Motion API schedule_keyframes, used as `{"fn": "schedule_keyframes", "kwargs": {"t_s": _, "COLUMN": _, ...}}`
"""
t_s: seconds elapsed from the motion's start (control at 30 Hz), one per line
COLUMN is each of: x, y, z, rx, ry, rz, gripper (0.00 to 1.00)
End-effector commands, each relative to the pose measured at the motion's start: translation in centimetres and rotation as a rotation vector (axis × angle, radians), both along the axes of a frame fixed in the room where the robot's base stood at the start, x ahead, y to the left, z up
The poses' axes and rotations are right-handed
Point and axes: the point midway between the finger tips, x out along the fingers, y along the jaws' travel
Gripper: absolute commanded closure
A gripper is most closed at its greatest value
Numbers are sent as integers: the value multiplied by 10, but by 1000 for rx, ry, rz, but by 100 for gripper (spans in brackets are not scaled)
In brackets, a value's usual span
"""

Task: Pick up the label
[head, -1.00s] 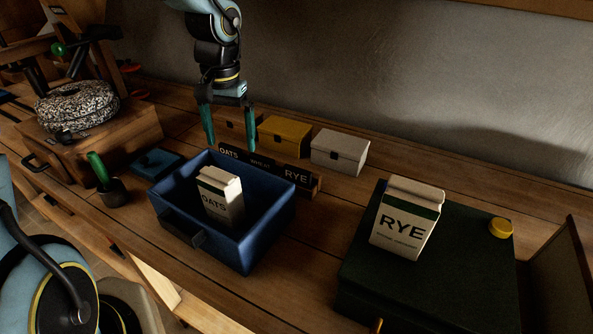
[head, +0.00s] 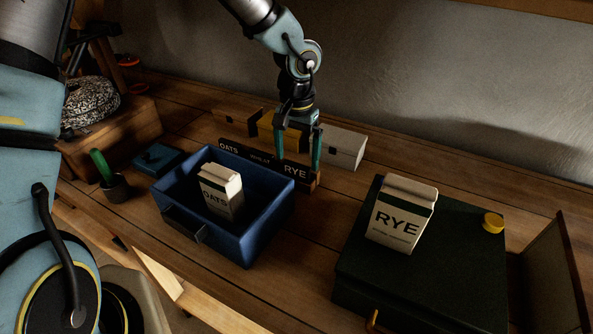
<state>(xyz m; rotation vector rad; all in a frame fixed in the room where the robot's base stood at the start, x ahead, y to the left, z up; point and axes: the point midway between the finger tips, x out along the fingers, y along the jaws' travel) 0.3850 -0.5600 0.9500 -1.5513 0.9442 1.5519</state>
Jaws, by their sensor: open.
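A dark label strip (head: 250,158) lettered OATS, WHEAT and RYE stands behind the blue bin (head: 262,226). Its RYE part (head: 296,171) is at the right end; I cannot tell whether it is a separate piece. My gripper (head: 297,164) is open, pointing down, its two green fingers on either side of the RYE lettering in the picture. The fingertips overlap the strip's upper part; I cannot tell whether they touch it. Nothing shows between the fingers except the strip and a box behind.
An OATS carton (head: 222,191) stands in the blue bin. A RYE carton (head: 400,216) stands on a dark green case (head: 430,275) with a yellow cap (head: 493,222). Small boxes, including a white one (head: 343,148), stand behind the strip. A green-handled tool in a cup (head: 116,187) is left.

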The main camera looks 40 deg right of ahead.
Motion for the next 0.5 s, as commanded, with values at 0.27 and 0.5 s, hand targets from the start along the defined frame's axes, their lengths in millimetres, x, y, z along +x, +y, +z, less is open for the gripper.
{"fn": "schedule_keyframes", "kwargs": {"t_s": 0.27, "x": 1, "y": 1, "z": -31, "rx": 1, "ry": 0, "rz": -1, "gripper": 0}}
{"fn": "schedule_keyframes", "kwargs": {"t_s": 0.5, "x": 1, "y": 1, "z": -34, "rx": 0, "ry": -1, "rz": 0, "gripper": 0}}
